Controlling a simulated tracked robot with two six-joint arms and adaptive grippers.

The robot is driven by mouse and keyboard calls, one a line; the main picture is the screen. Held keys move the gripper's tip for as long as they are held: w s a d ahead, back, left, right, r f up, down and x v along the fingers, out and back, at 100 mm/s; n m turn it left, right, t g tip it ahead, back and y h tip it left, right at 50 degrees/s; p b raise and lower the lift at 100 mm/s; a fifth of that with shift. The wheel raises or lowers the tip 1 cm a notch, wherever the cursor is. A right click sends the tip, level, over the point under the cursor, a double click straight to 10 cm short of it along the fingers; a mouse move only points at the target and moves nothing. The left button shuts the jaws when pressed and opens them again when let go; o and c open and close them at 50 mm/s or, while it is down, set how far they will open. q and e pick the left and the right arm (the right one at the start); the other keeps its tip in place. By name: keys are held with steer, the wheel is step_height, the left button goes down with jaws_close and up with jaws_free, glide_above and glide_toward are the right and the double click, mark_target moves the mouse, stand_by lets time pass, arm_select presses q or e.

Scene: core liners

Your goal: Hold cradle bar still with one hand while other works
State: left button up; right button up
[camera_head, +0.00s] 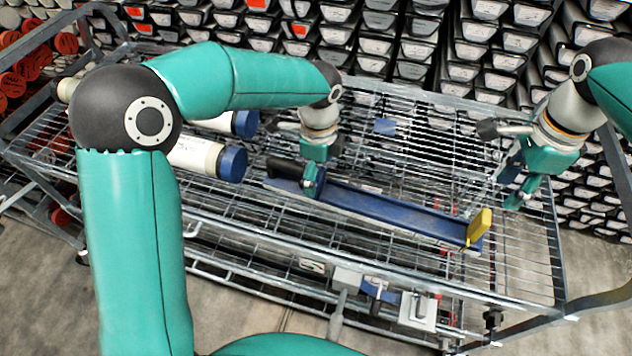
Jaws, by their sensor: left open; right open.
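The cradle bar (395,212) is a long blue trough lying on the wire rack of a cart, slanting from upper left to lower right. A yellow end piece (478,229) stands upright at its right end, and a black part (285,165) sits at its left end. My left gripper (309,172) is open and low over the left part of the bar, with one finger in front of it. I cannot tell whether it touches. My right gripper (506,163) is open and empty, above the rack's right end, up and right of the yellow piece.
White tubes with blue caps (232,163) lie on the rack left of the bar, partly behind my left arm. Stacked core trays (400,45) fill the background. The rack between bar and back rail is mostly clear.

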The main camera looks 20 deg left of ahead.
arm_select(q)
steer(key=shift+f, duration=2.4)
jaws_close()
arm_select(e)
steer(key=shift+d, duration=0.1)
steer(key=shift+c, duration=1.1)
steer(key=d+m, duration=0.2)
steer(key=d, duration=0.1)
steer(key=shift+f, duration=0.35)
jaws_close()
steer(key=shift+f, duration=0.3)
